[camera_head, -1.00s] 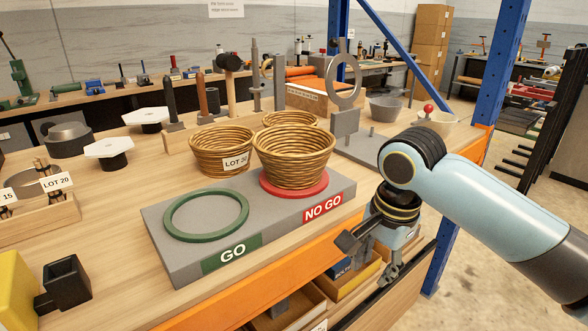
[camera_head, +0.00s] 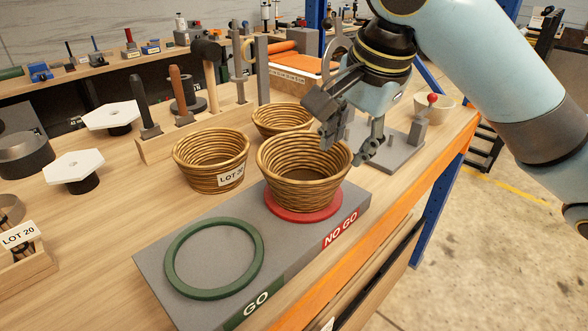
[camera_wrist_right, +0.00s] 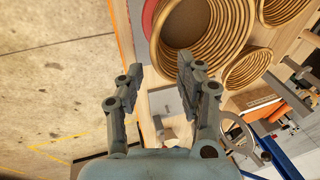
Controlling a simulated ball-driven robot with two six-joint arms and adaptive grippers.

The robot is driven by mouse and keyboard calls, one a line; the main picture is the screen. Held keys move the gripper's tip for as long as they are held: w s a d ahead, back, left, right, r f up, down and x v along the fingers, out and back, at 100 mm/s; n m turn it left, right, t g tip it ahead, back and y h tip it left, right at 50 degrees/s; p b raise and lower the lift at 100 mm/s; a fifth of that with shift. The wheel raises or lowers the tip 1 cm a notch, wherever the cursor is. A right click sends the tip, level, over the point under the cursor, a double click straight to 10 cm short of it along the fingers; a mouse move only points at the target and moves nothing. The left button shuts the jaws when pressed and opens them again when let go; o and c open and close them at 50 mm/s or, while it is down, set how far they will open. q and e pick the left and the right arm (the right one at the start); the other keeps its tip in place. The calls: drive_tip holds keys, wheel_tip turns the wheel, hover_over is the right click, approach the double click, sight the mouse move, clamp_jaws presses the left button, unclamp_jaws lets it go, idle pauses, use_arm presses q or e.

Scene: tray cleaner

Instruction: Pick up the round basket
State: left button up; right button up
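A round woven basket (camera_head: 303,178) stands upright on the red NO GO ring (camera_head: 325,207) of the grey gauge block. My right gripper (camera_head: 345,149) is open and empty, pointing down at the basket's right rim. One finger overlaps the rim in the head view; the other is outside it to the right. In the right wrist view the gripper (camera_wrist_right: 158,71) has the near rim of the basket (camera_wrist_right: 207,52) between its spread fingers; contact cannot be told. My left gripper is out of view.
The green GO ring (camera_head: 215,262) lies empty on the block's (camera_head: 262,215) near end. Tools in a wooden rack (camera_head: 160,147) stand behind the baskets.

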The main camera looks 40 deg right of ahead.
drive_tip(key=b, duration=0.4)
hover_over(332, 188)
drive_tip(key=s, duration=0.2)
drive_tip(key=f, duration=0.4)
drive_tip(key=shift+w+a+f, duration=0.1)
drive_tip(key=shift+a+f, duration=0.15)
drive_tip(key=shift+f, duration=0.1)
drive_tip(key=shift+w+f+b, duration=0.15)
drive_tip(key=shift+f+b, duration=0.1)
drive_tip(key=shift+b, duration=0.15)
drive_tip(key=x, duration=0.4)
drive_tip(key=shift+w+f+b, duration=0.1)
drive_tip(key=shift+f+b, duration=0.05)
drive_tip(key=shift+b, duration=0.25)
drive_tip(key=shift+f, duration=0.15)
drive_tip(key=shift+c, duration=0.6)
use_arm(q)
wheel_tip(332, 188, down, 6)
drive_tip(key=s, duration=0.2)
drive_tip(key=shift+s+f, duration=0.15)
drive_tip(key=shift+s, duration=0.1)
use_arm(e)
clamp_jaws()
